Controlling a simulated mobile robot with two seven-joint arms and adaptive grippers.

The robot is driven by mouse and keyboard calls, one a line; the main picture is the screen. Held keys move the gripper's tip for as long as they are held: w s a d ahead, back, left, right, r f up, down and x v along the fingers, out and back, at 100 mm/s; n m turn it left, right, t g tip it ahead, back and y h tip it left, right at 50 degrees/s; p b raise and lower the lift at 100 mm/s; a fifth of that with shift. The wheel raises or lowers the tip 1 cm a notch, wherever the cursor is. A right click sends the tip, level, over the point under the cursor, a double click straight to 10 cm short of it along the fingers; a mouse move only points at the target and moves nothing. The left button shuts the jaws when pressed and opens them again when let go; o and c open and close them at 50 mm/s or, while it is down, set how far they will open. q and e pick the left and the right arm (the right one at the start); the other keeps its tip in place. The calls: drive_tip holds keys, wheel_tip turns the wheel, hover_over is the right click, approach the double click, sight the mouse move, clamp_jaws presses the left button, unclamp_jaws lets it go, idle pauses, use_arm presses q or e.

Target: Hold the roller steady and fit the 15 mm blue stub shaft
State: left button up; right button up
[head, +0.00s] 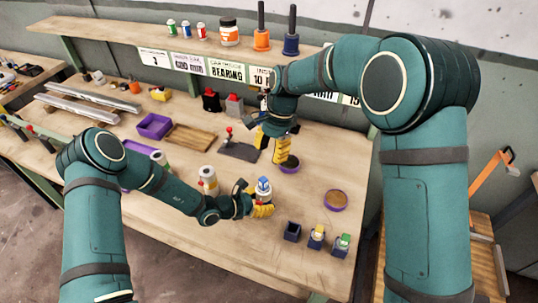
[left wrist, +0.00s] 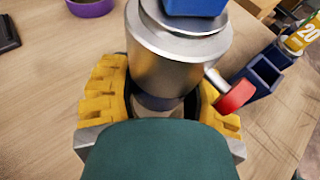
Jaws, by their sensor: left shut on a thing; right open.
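The roller (left wrist: 175,55) is a silver metal cylinder with a red knob on a side pin. It stands upright in my left gripper (head: 262,204), whose yellow fingers are shut around its lower part in the left wrist view. A blue block-like piece (head: 264,184) sits on top of the roller; the left wrist view (left wrist: 195,6) cuts off its upper part, so how deep it sits cannot be told.
Three dark blue holders stand at the front right: one empty (head: 292,232), one with a yellow-marked piece (head: 317,237), one with a green-marked piece (head: 341,244). Another purple dish (head: 335,207) is to the right. A dark plate with a red-knobbed lever (head: 240,151) lies behind.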

use_arm(q)
drive_tip(key=o, duration=1.4)
drive_tip(key=shift+c, duration=0.2)
